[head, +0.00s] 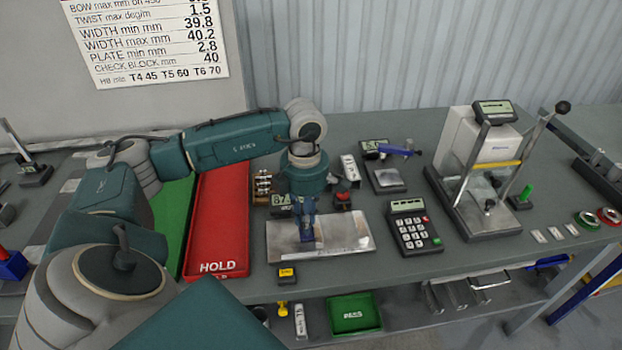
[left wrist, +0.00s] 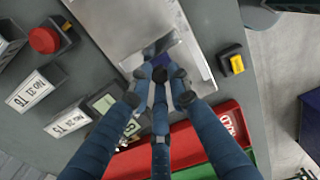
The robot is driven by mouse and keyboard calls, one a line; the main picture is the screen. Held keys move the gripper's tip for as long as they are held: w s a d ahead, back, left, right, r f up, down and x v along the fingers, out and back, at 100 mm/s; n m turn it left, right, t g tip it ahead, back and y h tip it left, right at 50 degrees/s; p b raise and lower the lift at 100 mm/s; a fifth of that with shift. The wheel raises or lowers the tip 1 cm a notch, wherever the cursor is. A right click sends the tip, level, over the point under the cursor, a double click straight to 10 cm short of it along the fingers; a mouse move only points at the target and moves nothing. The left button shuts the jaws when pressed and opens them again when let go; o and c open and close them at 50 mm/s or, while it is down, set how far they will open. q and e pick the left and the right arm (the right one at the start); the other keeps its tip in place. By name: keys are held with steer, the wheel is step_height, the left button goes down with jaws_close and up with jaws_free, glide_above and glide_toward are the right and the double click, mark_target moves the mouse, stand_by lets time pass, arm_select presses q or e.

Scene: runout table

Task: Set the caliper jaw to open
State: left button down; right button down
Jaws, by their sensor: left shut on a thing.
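My left gripper (head: 305,222) points down over a bright metal plate (head: 345,242) on the bench. Its blue fingers are shut on a small dark blue piece, which stands at the plate. In the left wrist view the gripper (left wrist: 160,82) closes around this dark blue piece (left wrist: 158,57), over the metal plate (left wrist: 125,20). The fingers cover most of the piece, and I cannot tell for certain whether it is the caliper jaw or how far it stands open. A small display (head: 280,200) sits just behind the plate. My right gripper is not in view.
A red HOLD tray (head: 220,215) and a green tray (head: 172,215) lie left of the plate. A keypad device (head: 414,227) stands right, a press-like tester (head: 485,175) beyond it. A yellow-topped block (head: 287,275) lies in front; a red button (head: 343,198) stands behind.

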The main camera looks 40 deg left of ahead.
arm_select(q)
steer(key=c, duration=1.7)
jaws_free()
steer(key=shift+o, duration=0.4)
steer(key=shift+r, duration=0.1)
step_height(320, 180, up, 12)
